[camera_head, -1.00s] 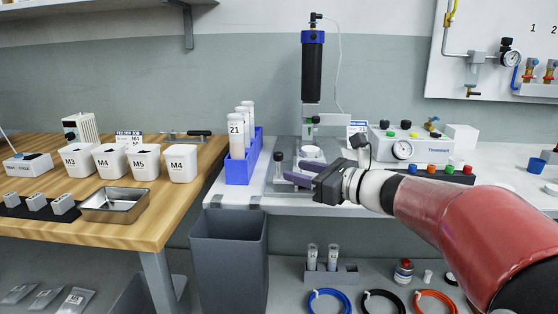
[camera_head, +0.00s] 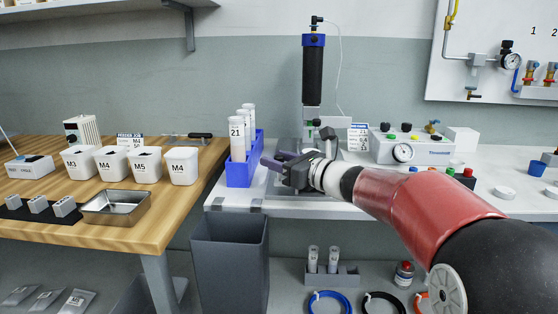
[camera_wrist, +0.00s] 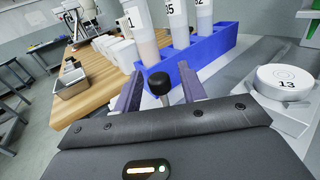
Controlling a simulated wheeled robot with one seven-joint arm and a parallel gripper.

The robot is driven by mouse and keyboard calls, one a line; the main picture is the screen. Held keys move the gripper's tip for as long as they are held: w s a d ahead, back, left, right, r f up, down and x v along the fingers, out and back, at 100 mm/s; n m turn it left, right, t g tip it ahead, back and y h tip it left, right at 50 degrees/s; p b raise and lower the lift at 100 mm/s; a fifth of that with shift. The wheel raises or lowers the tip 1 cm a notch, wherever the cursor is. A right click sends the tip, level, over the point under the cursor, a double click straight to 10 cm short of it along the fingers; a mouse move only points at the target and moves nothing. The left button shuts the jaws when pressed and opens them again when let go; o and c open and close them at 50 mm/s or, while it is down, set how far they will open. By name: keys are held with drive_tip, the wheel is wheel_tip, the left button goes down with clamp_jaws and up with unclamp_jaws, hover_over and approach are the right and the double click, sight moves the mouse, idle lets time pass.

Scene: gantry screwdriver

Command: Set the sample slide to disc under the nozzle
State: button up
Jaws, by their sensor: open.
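A black round knob (camera_wrist: 160,83) on a short stem stands between the two purple fingers of my gripper (camera_wrist: 161,90) in the wrist view. The fingers are apart, with a gap showing on both sides of the knob. In the head view my gripper (camera_head: 276,160) reaches left in front of the blue rack and hides the knob. A white disc marked 13 (camera_wrist: 287,82) sits on a grey fixture (camera_wrist: 285,112), right of the fingers. The tall black dispenser (camera_head: 313,75) rises behind. Its nozzle end is low behind my wrist; I cannot tell what lies beneath it.
A blue rack (camera_head: 240,174) with several numbered tubes stands close beyond the fingertips. A grey bin (camera_head: 229,250) is below the bench edge. A gauge box (camera_head: 415,149) stands at the right. The wooden table (camera_head: 130,225) with white bins is at the left.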

clamp_jaws()
drive_tip(key=w+p, duration=0.2)
drive_tip(key=w, duration=0.2)
drive_tip(key=w+p, duration=0.2)
drive_tip(key=w, duration=0.3)
drive_tip(key=shift+d+r, duration=0.15)
drive_tip(key=shift+r, duration=0.05)
drive_tip(key=shift+w+f+p, duration=0.15)
drive_tip(key=shift+w+p, duration=0.15)
drive_tip(key=shift+w, duration=0.25)
unclamp_jaws()
drive_tip(key=shift+s+d, duration=0.1)
drive_tip(key=shift+d, duration=0.05)
